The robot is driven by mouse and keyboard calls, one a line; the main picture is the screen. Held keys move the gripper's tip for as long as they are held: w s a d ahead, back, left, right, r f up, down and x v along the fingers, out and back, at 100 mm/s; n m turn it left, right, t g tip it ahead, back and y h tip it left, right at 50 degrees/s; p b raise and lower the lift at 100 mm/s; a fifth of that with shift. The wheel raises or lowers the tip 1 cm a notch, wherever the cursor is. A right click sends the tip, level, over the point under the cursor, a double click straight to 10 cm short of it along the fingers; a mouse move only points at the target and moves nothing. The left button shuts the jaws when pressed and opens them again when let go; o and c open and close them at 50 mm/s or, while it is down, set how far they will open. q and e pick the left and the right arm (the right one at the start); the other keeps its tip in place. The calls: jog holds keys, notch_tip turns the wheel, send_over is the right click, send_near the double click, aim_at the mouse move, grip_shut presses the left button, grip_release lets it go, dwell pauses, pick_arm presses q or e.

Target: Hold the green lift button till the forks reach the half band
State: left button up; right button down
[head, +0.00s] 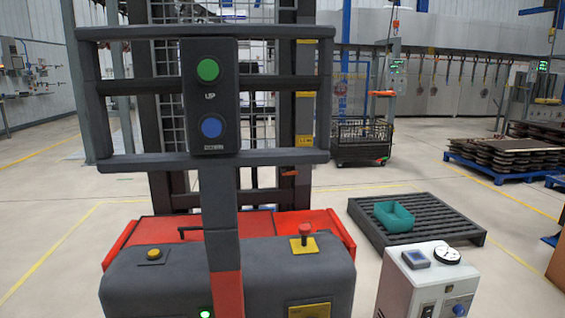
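The green lift button (208,69), labelled UP, sits at the top of a dark control panel (210,97) on the lift truck's frame. A blue button (212,128) sits below it. Nothing touches either button. Behind the frame, the dark mast (163,130) carries several yellow bands at different heights, one of them near mid-height (305,94). I cannot read which is the half band. A small orange mark (289,172) shows low on the mast. I cannot make out the forks. Neither of my grippers is in view.
The truck body (270,275) has a red knob (305,231) and a yellow button (154,254). A white control box (425,285) stands at right, before a dark pallet (440,222) with a teal bin (393,216). A wire cage cart (362,142) stands behind. The left floor is clear.

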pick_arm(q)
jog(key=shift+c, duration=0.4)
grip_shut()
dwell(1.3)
